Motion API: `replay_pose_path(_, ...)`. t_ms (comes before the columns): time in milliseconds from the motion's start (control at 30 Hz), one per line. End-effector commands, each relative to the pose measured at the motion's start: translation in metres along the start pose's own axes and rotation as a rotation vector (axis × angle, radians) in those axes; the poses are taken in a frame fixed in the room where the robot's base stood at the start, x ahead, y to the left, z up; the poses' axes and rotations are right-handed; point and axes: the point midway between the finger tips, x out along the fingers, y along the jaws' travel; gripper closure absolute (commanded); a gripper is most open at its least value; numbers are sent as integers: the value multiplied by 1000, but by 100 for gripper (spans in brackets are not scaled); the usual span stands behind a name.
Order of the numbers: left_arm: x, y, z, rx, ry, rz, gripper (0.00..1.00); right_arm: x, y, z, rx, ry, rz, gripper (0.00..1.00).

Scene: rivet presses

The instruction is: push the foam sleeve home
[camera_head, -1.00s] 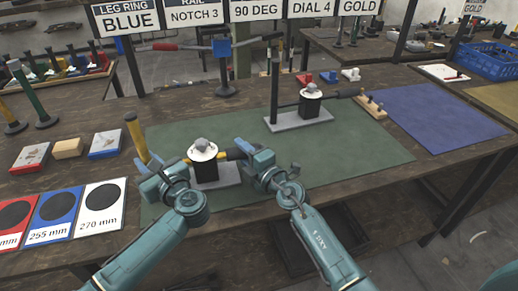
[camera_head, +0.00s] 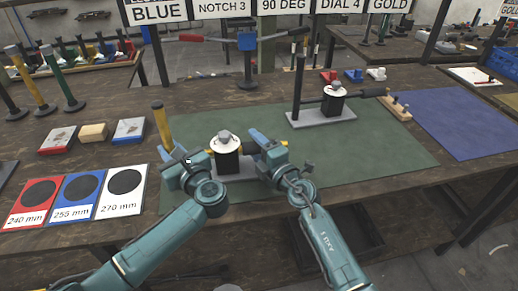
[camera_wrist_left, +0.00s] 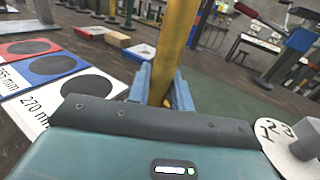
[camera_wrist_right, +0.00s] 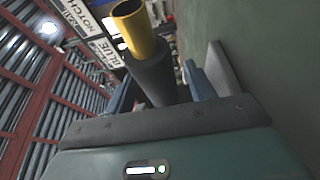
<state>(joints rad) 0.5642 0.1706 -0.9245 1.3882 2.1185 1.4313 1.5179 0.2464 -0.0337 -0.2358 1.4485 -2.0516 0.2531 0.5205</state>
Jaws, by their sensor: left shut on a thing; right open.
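The near press (camera_head: 228,163), a dark block with a white dial and grey knob, stands on a grey plate on the green mat. My left gripper (camera_head: 172,158) is shut on the upright yellow post (camera_head: 162,124) left of the press. The post also rises between its fingers in the left wrist view (camera_wrist_left: 174,50). My right gripper (camera_head: 262,143) is right of the press, open, its fingers on either side of the dark foam sleeve (camera_wrist_right: 160,78). A yellow tube (camera_wrist_right: 140,38) with an open end shows beyond the sleeve. The arms partly hide the sleeve in the head view.
A second press (camera_head: 333,103) with a black-sleeved lever stands further back right. Red, blue and white size cards (camera_head: 80,188) lie at left, with small blocks behind them. A blue mat (camera_head: 448,122) lies at right. The green mat (camera_head: 370,150) has free room between.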

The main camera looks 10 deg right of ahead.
Motion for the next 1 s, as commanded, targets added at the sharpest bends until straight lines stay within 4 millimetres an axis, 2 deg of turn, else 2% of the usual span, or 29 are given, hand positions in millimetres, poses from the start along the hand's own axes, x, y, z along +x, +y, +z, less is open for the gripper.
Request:
replay_pose_path(167,1,2,0,0,-1,5,100,-15,-1,0,2,-1,0,45)
replay_pose_path(600,2,2,0,1,-1,6,100,-102,-1,0,0,-1,-2,45)
replay_pose_path(800,2,2,0,1,-1,6,100,-118,0,0,1,1,-1,45)
replay_pose_path(1000,2,2,0,1,-1,6,100,-120,0,0,0,1,0,45)
